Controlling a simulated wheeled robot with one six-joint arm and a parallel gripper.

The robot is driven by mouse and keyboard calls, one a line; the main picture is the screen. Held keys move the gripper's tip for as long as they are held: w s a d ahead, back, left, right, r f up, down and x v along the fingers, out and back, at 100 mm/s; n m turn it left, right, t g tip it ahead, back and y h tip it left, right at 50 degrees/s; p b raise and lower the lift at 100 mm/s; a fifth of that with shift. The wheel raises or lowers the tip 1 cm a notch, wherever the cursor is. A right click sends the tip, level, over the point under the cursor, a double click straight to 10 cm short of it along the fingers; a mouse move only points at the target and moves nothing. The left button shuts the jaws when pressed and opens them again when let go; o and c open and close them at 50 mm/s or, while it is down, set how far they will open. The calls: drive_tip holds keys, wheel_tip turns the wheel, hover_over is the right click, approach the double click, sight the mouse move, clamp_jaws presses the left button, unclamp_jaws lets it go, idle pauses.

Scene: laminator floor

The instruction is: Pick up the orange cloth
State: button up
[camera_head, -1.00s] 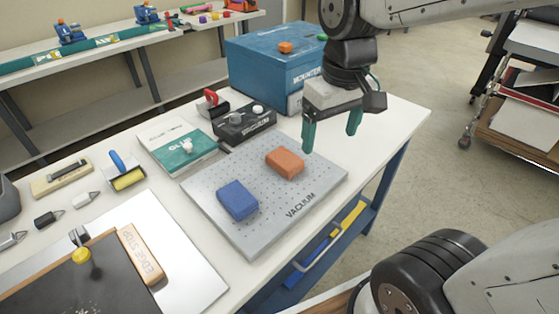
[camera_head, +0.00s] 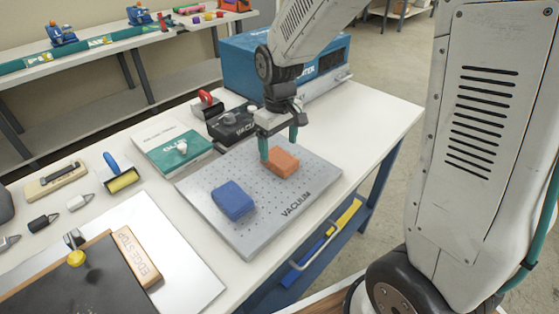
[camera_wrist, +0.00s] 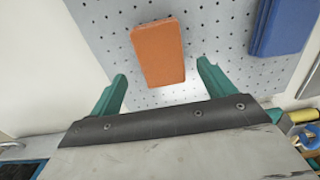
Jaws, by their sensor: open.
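The orange cloth (camera_head: 283,162) is a small folded block lying on the grey perforated vacuum plate (camera_head: 245,227). It also shows in the wrist view (camera_wrist: 159,53), ahead of my fingers and roughly centred between them. I cannot tell the exact height of the fingertips above the plate.
A blue folded cloth (camera_head: 234,200) lies on the same plate, to the left. A black vacuum box (camera_head: 232,124), a green-and-white box (camera_head: 172,148) and a large blue box (camera_head: 243,66) stand behind. The table's right end (camera_head: 385,115) is clear.

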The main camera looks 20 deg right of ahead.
sight(279, 157)
drive_tip(key=f, duration=0.4)
drive_tip(key=shift+s, duration=0.2)
drive_tip(key=c, duration=1.1)
drive_tip(key=shift+r, duration=0.1)
wheel_tip(279, 157, up, 4)
drive_tip(key=shift+f, duration=0.2)
drive_tip(key=s+a, duration=0.2)
drive_tip(key=s, duration=0.2)
drive_tip(key=s+a, duration=0.2)
drive_tip(key=s, duration=0.3)
drive_tip(key=s+a+r, duration=0.1)
drive_tip(key=s+a, duration=0.1)
drive_tip(key=s, duration=0.3)
drive_tip(key=shift+s+a, duration=0.15)
drive_tip(key=shift+a, duration=0.15)
drive_tip(key=shift+s+r, duration=0.1)
drive_tip(key=shift+s, duration=0.05)
drive_tip(key=shift+o, duration=0.7)
